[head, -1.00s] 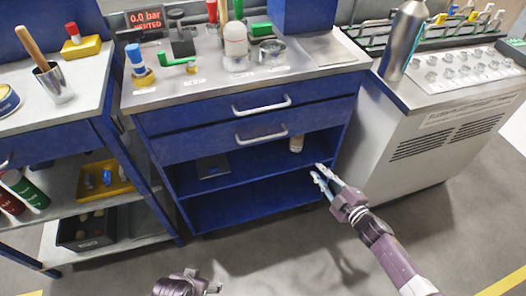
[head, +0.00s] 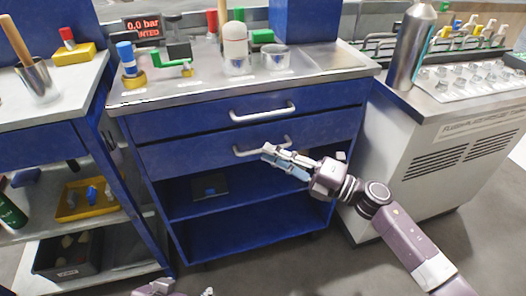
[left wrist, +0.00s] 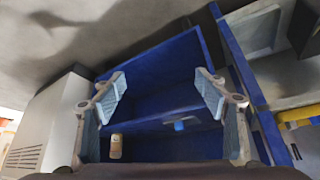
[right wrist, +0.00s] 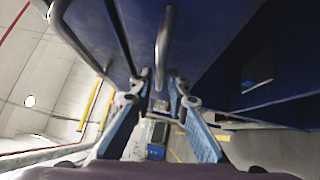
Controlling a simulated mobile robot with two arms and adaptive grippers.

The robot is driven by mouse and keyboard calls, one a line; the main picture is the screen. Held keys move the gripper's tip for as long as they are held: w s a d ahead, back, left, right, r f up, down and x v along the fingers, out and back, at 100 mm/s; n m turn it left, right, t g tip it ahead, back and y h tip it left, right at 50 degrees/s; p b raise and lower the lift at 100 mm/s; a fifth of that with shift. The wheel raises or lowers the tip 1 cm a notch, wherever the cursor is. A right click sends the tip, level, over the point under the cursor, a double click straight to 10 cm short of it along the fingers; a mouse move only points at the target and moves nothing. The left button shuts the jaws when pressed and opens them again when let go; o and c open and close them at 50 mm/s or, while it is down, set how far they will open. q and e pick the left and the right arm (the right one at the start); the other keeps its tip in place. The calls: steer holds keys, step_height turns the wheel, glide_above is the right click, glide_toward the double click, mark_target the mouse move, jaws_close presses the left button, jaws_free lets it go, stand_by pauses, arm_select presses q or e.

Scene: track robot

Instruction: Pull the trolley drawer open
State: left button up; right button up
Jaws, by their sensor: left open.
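The blue trolley (head: 225,197) has two drawers with white bar handles, and both look shut. The upper drawer (head: 190,119) has its handle (head: 263,112) uncovered. The lower drawer (head: 190,153) has its handle (head: 243,152) partly covered by my right gripper (head: 268,154), whose fingers reach across it. In the right wrist view a handle bar (right wrist: 164,40) stands beyond the fingers of my right gripper (right wrist: 160,78). These fingers are apart; contact with a handle cannot be told. My left gripper (left wrist: 158,84) is open and empty, facing the trolley's lower shelves. Only its edge shows in the head view.
A bench with a yellow tray (head: 85,199) and a dark bin (head: 68,255) stands on the left. A grey cabinet (head: 430,150) stands on the right. Bottles and tools crowd the trolley top (head: 200,88). Floor in front is clear.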

steer(key=shift+x, duration=1.5)
steer(key=shift+c, duration=0.6)
jaws_close()
steer(key=shift+d, duration=0.1)
